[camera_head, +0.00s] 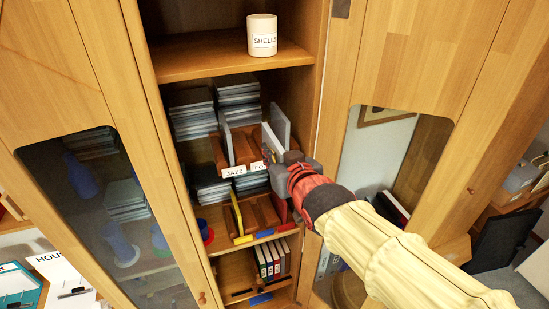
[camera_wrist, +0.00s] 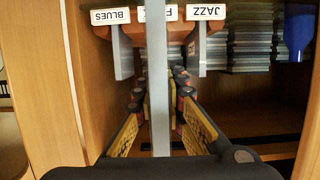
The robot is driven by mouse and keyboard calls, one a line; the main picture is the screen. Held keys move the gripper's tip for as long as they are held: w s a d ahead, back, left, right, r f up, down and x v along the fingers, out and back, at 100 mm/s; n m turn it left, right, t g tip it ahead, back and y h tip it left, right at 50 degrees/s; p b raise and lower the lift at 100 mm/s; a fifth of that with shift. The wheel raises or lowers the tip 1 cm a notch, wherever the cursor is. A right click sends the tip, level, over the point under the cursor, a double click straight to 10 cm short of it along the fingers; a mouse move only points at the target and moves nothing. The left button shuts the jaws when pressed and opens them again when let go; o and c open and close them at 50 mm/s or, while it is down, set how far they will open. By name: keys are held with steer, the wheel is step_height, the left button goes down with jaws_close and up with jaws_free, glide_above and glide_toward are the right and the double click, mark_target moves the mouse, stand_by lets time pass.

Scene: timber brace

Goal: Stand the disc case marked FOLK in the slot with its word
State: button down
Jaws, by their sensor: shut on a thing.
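My gripper (camera_wrist: 158,95) is shut on a thin grey disc case (camera_wrist: 158,75), held edge-on between the two fingers. No word shows on this case. Its far end lies in front of the middle slot of the wooden rack (camera_wrist: 145,30) and partly covers a label starting with F (camera_wrist: 168,13). I cannot tell how deep it is in the slot. The labels BLUES (camera_wrist: 110,16) and JAZZ (camera_wrist: 206,12) flank it, upside down in the wrist view, each with a grey case standing there. In the head view, my gripper (camera_head: 290,162) is at the rack's right front (camera_head: 220,152).
Stacks of disc cases (camera_head: 192,113) lie behind and left of the rack. A lower wooden rack (camera_head: 262,212) stands below. A SHELLS tin (camera_head: 262,36) is on the shelf above. Cabinet doors (camera_head: 105,190) stand open on both sides; the side panel is close to my gripper.

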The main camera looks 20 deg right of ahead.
mark_target(265, 140)
steer(key=shift+w, duration=3.35)
steer(key=x, duration=1.2)
steer(key=shift+f, duration=0.25)
steer(key=c, duration=1.8)
jaws_free()
steer(key=shift+c, duration=0.2)
steer(key=shift+o, duration=0.4)
steer(key=shift+s, duration=0.15)
steer(key=v, duration=1.1)
steer(key=shift+s+r, duration=0.15)
steer(key=shift+s, duration=0.2)
